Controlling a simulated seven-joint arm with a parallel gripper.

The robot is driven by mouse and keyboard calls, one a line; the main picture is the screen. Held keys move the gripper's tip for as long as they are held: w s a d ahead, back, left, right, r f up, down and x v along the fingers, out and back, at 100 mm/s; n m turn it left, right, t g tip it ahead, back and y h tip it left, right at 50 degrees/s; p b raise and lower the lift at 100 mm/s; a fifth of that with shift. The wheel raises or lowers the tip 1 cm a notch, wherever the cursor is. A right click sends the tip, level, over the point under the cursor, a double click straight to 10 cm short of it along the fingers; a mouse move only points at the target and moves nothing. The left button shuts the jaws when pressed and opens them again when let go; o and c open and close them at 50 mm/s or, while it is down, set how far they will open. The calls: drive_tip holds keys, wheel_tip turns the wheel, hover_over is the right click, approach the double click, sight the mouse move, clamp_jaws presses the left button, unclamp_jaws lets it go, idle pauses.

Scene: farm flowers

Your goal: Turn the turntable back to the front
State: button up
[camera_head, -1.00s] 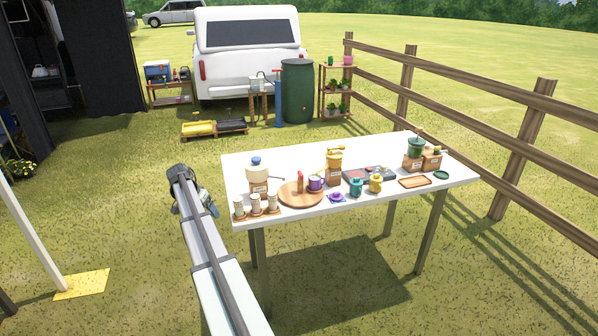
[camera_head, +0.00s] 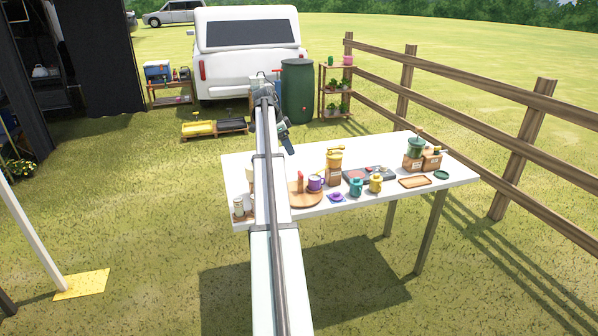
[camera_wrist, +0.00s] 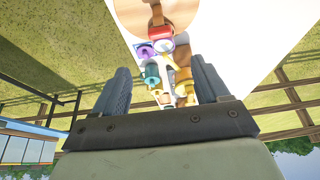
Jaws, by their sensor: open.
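The turntable is a round wooden disc (camera_head: 306,198) on the left part of the white table. My arm covers its left side in the head view. A red upright piece (camera_head: 300,182) and a purple mug (camera_head: 316,183) stand at it. In the wrist view the turntable (camera_wrist: 185,12) shows at the top, with the red piece (camera_wrist: 160,34) at its edge. My gripper (camera_head: 288,142) is raised above the table's back left edge, apart from the turntable. In the wrist view its two fingers (camera_wrist: 160,88) are spread with nothing held between them.
Small cups (camera_head: 239,207) stand at the left corner. A wooden fence (camera_head: 480,125) runs behind.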

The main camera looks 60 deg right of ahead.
sight(300, 173)
drive_tip(key=x, duration=1.3)
drive_tip(key=shift+f, duration=0.15)
drive_tip(key=shift+c, duration=0.2)
clamp_jaws()
